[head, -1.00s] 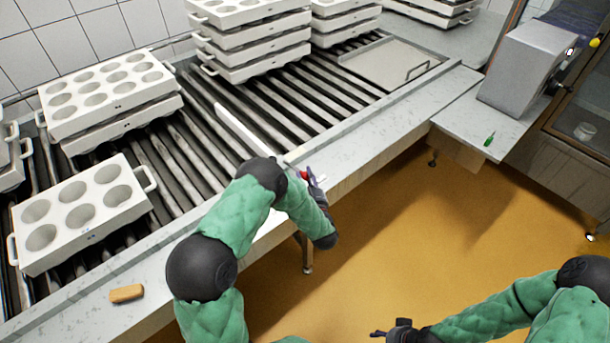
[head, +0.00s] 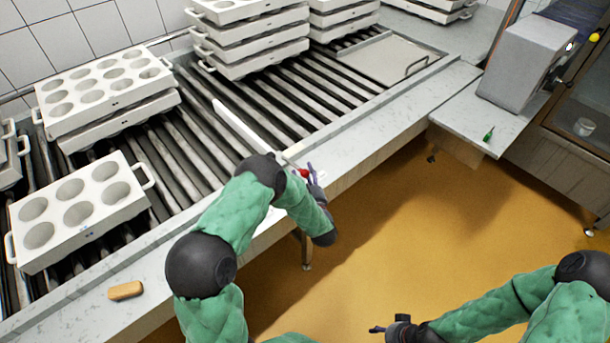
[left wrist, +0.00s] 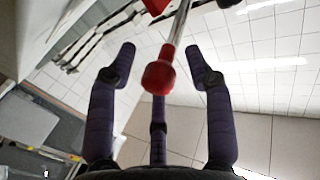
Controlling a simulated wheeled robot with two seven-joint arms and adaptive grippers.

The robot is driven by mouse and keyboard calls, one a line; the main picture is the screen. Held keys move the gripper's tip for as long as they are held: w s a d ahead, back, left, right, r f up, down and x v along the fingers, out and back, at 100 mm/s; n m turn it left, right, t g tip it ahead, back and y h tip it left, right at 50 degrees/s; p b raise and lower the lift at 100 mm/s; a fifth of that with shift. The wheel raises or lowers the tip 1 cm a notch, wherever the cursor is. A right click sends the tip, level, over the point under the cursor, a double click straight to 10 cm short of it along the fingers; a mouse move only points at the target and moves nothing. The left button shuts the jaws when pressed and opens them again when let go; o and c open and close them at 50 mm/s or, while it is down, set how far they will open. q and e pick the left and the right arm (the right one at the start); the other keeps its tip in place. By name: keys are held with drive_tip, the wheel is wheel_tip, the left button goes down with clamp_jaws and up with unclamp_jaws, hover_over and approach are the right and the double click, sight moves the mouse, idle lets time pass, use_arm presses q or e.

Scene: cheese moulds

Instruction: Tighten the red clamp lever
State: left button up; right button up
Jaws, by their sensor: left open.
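The red clamp lever shows in the left wrist view as a red knob (left wrist: 158,77) on a thin metal rod. In the head view only a small red part (head: 304,173) shows at the counter's front edge; my arm hides much around it. My left gripper (head: 314,178) is there, right at the red part. In the left wrist view the left gripper (left wrist: 160,62) is open, with one finger on each side of the knob and visible gaps between. My right gripper (head: 378,330) is low at the bottom right, over the floor, away from the lever; its jaw state is unclear.
A white bar (head: 235,125) lies across the rollers behind my left arm. White moulds (head: 80,212) stand on the rollers at left, with stacks further back. A brown block (head: 125,291) lies on the front ledge. A green-handled tool (head: 488,134) lies on the right-hand table.

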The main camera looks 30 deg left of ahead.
use_arm(q)
drive_tip(key=shift+s+d, duration=0.1)
drive_tip(key=v, duration=1.1)
drive_tip(key=shift+s+d, duration=0.25)
drive_tip(key=shift+s, duration=0.05)
drive_tip(key=s+d+f+m+g+h, duration=0.1)
drive_tip(key=d+f+g+h, duration=0.15)
drive_tip(key=f+h, duration=0.35)
drive_tip(key=s+d+f+m+g+h, duration=0.15)
drive_tip(key=d+f+h, duration=0.25)
drive_tip(key=f, duration=0.5)
drive_tip(key=s+d+f+g+h, duration=0.1)
drive_tip(key=s+d+g+h, duration=0.1)
drive_tip(key=s, duration=0.4)
drive_tip(key=s+d+f+m+g+h, duration=0.1)
drive_tip(key=s+d+f+g, duration=0.1)
drive_tip(key=s, duration=0.5)
drive_tip(key=s+d+f+m+g+h, duration=0.1)
drive_tip(key=s+d+g+h, duration=0.1)
drive_tip(key=s+g, duration=0.3)
drive_tip(key=shift+s+d+f+h, duration=0.3)
drive_tip(key=shift+s+d+f, duration=0.1)
drive_tip(key=shift+s+d, duration=0.45)
